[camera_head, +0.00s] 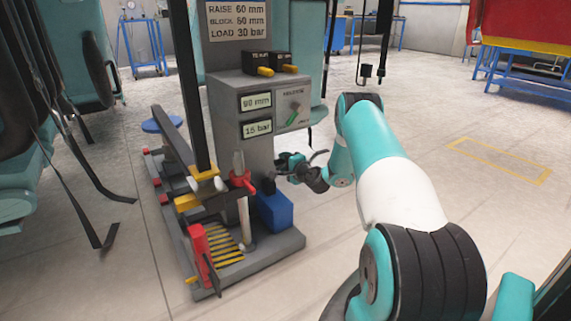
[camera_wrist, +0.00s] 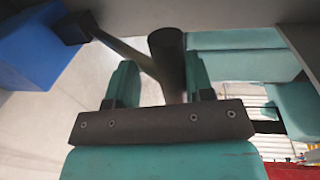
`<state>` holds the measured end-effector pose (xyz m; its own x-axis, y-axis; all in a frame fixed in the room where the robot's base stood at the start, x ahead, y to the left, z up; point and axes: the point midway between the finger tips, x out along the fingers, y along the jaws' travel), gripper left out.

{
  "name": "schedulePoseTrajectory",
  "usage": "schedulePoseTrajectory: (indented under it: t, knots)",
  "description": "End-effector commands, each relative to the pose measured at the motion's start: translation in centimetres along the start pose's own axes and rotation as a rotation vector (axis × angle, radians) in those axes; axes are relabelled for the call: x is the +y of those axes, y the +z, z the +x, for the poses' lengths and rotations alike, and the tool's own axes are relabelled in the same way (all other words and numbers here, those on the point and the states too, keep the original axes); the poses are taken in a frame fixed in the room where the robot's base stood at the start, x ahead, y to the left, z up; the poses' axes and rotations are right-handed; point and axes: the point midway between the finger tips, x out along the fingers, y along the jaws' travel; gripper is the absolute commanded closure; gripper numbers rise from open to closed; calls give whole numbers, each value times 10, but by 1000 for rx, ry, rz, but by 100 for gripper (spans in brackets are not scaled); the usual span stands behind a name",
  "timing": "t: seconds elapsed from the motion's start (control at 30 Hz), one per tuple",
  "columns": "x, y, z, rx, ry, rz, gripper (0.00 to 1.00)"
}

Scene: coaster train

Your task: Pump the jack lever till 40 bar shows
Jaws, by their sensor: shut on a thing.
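The jack lever (camera_wrist: 132,52) shows in the wrist view as a dark bar coming from the side of a blue block and ending in a dark round grip (camera_wrist: 168,62). My gripper (camera_wrist: 160,84) is shut on the lever, with its teal fingers on either side of the grip. In the head view, my gripper (camera_head: 287,164) is beside the grey column, above the blue block (camera_head: 274,211), and the lever is hard to make out there. The pressure display (camera_head: 257,128) on the column reads 15 bar. The display above it (camera_head: 256,101) seems to read 90 mm.
A sign (camera_head: 237,20) reads RAISE 60 mm, BLOCK 50 mm, LOAD 30 bar. A red valve-like part (camera_head: 243,180) and yellow-striped plate (camera_head: 222,246) are on the grey base (camera_head: 275,250). Floor to the right is open.

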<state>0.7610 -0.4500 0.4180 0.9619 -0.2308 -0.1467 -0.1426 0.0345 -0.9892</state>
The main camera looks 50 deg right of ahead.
Motion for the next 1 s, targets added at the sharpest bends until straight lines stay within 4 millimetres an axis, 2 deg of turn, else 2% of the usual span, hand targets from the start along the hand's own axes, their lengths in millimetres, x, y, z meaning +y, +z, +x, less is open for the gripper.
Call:
schedulePoseTrajectory:
  t: [0.2,0.43,0.47,0.5,0.57,0.87,1.0]
  knots:
    - [12,-1,-5,3,-1,2,98]
    - [13,0,-5,2,0,0,99]
    - [13,0,-5,2,0,0,50]
    - [13,1,-5,2,0,0,40]
    - [13,1,-5,1,0,0,29]
    - [12,2,-6,0,0,0,29]
    - [11,1,-21,0,2,4,29]
